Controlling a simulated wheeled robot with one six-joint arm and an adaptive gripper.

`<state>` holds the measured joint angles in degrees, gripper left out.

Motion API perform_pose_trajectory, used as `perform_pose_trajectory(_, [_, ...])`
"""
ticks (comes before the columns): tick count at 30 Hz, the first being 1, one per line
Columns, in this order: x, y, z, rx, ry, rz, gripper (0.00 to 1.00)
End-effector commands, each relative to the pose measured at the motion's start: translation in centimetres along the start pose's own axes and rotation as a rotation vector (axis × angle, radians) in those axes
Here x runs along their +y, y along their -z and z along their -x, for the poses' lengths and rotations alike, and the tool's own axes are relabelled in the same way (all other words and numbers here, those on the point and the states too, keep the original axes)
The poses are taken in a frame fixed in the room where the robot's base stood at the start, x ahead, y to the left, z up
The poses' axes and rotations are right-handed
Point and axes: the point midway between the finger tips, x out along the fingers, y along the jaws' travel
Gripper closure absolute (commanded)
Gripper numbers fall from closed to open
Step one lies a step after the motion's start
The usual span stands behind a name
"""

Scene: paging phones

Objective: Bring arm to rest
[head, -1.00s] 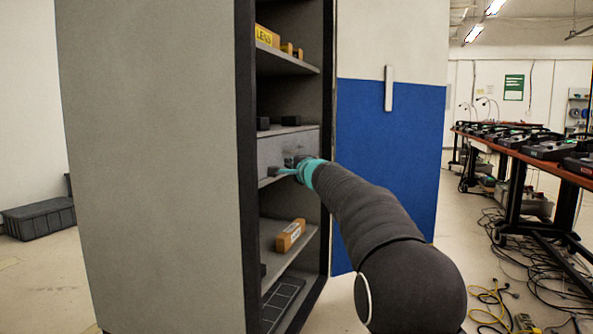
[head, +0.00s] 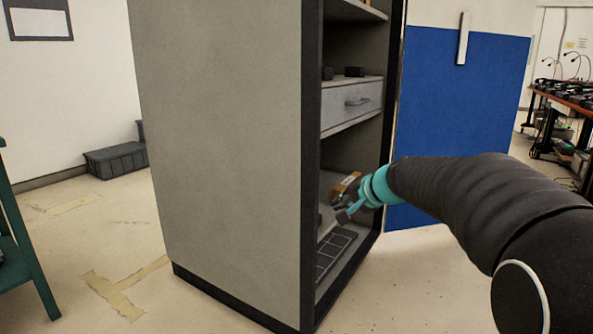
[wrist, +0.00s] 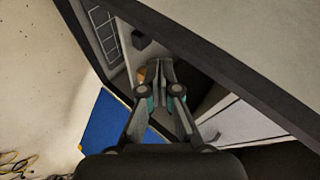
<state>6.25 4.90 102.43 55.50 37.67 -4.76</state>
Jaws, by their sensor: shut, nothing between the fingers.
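My arm (head: 470,195) reaches in from the right of the head view. My gripper (head: 344,213) is at the open front of the grey cabinet (head: 225,130), at the height of a lower shelf. In the wrist view my gripper (wrist: 160,75) has its fingers together with nothing between them. Behind it, an orange-brown box (head: 346,185) lies on the lower shelf and is partly hidden by the gripper. The same box shows in the wrist view (wrist: 142,75), beside the fingertips.
A drawer (head: 350,107) above is shut, with dark blocks (head: 354,72) on the shelf over it. The blue-and-white cabinet door (head: 455,120) stands open to the right. A green table (head: 20,240) stands at the left edge.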

Motion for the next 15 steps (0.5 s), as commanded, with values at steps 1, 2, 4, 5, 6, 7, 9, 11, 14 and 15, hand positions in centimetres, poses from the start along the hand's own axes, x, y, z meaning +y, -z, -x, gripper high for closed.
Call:
perform_pose_trajectory(1, [0.9, -2.3, 1.8, -0.04, -0.054, 0.054, 1.0])
perform_pose_trajectory(2, [1.7, -3.7, 2.7, -0.064, -0.09, 0.088, 1.0])
perform_pose_trajectory(4, [3.8, -6.8, 5.0, -0.12, -0.174, 0.166, 1.0])
perform_pose_trajectory(5, [4.6, -8.0, 6.0, -0.141, -0.208, 0.199, 1.0])
perform_pose_trajectory(6, [5.8, -9.6, 7.5, -0.169, -0.252, 0.241, 1.0])
perform_pose_trajectory(7, [6.6, -10.7, 8.5, -0.186, -0.284, 0.272, 1.0])
perform_pose_trajectory(9, [8.4, -12.9, 11.0, -0.224, -0.356, 0.34, 1.0])
perform_pose_trajectory(11, [10.0, -14.7, 13.2, -0.25, -0.413, 0.397, 1.0])
perform_pose_trajectory(14, [12.2, -17.2, 16.7, -0.281, -0.498, 0.487, 1.0])
perform_pose_trajectory(15, [13.0, -18.0, 18.1, -0.289, -0.527, 0.52, 1.0])
